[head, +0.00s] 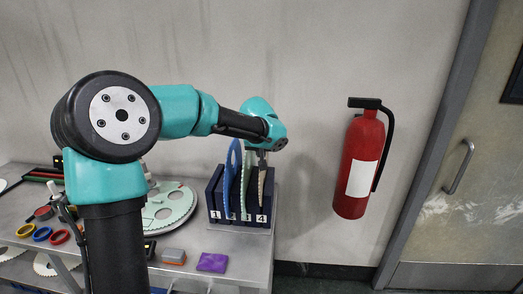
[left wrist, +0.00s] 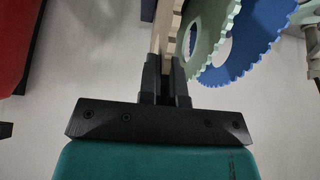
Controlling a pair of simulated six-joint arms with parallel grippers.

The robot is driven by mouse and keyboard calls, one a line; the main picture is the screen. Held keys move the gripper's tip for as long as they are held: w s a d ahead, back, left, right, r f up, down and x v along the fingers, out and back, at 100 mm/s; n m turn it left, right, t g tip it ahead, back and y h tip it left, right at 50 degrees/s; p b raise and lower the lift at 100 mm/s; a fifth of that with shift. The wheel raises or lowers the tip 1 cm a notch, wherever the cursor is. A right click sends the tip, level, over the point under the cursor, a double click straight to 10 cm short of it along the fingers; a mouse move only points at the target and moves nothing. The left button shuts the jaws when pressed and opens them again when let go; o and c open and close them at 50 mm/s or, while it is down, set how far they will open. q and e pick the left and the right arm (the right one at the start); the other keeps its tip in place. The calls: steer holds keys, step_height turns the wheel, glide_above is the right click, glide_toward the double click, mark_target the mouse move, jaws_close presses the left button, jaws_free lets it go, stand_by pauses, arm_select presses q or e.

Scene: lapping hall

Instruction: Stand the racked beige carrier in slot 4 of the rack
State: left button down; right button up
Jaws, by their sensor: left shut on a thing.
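My left gripper (head: 263,158) reaches over the navy rack (head: 214,200) from above. It is shut on the beige carrier (head: 262,182), which shows edge-on and upright at the rack's right end, above the label 4. The carrier also shows between the fingertips (left wrist: 166,82) in the left wrist view (left wrist: 163,36). Whether its lower edge is seated in the slot is hard to tell. A blue toothed carrier (head: 231,172) and a pale green one (head: 247,178) stand in the rack to its left. My right gripper is out of view.
The rack stands on a grey bench (head: 232,246) near its right end. A large pale green disc (head: 178,208) lies to its left. A purple block (head: 212,262) and a grey-orange block (head: 173,256) lie in front. A red extinguisher (head: 360,165) hangs on the wall at right.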

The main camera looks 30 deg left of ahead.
arm_select(q)
step_height(320, 180, down, 7)
stand_by(3.5)
steer(key=c, duration=1.2)
jaws_free()
steer(key=shift+f, duration=0.1)
steer(key=v, duration=1.7)
steer(key=shift+s+r, duration=0.15)
steer(key=shift+r, duration=0.1)
steer(key=shift+f, duration=0.1)
